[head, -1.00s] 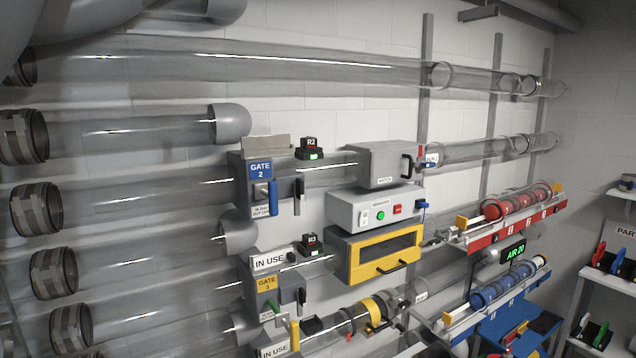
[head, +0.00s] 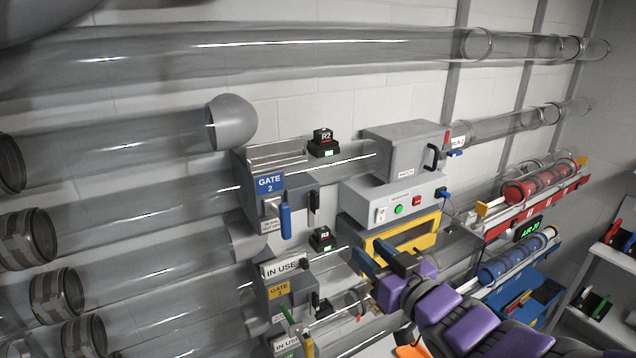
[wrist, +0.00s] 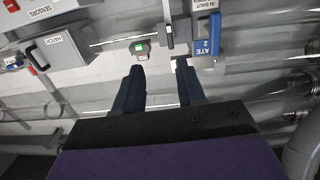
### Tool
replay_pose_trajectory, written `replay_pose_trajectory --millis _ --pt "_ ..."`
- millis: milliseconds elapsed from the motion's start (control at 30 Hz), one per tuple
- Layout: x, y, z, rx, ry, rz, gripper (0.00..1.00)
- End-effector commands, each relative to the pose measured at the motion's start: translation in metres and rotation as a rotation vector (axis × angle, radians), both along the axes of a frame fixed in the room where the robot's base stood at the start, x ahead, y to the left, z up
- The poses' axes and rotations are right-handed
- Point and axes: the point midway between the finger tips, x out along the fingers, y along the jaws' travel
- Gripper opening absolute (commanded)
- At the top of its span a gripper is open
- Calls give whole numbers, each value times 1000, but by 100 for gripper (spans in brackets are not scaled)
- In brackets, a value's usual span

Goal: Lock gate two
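The gate two box (head: 262,208) is grey, with a blue "GATE 2" label (head: 269,183), and is fixed on a clear tube left of centre in the head view. A blue handle (head: 285,220) hangs on its front and a dark lever (head: 314,203) is on its right side. The blue label also shows, upside down, in the wrist view (wrist: 207,47). My gripper (head: 378,260) is below and right of the box, apart from it. In the wrist view its dark blue fingers (wrist: 159,68) are spread with nothing between them.
A black R2 unit (head: 323,143) with a green light is right of the gate. A grey hatch box (head: 405,150) and a sensors box (head: 375,202) stand farther right. The gate 3 box (head: 285,290) with an "IN USE" sign is below. Clear tubes run along the wall.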

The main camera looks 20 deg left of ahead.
Motion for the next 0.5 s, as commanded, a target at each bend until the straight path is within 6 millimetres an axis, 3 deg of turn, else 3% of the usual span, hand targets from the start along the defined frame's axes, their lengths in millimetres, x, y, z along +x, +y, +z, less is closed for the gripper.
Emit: replay_pose_trajectory --millis 100,233,367,500 --pt "-5 9 13 36 -23 38 39" --pt "-1 12 15 47 -27 46 39" --pt "10 20 15 47 -24 46 39" --pt "25 41 13 43 -23 47 39"
